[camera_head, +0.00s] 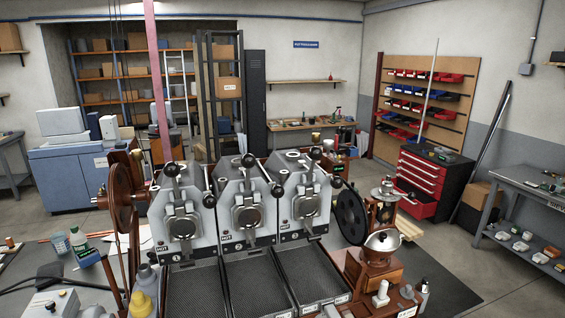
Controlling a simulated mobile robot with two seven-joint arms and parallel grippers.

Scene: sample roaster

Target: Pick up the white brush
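No brush can be made out for certain. A small white upright object (381,293) stands on the wooden base at the right front of the sample roaster (245,210); it may be the white brush, but it is too small to tell. A second pale, round-topped piece (407,292) is just right of it. The roaster has three grey heads side by side, with dark mesh trays (255,285) in front. Neither of my grippers shows in the head view.
A grinder with a metal dome (382,242) stands behind the white object. A black wheel (351,214) is at the roaster's right side. Yellow and grey knobbed pieces (142,303) crowd the left front.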

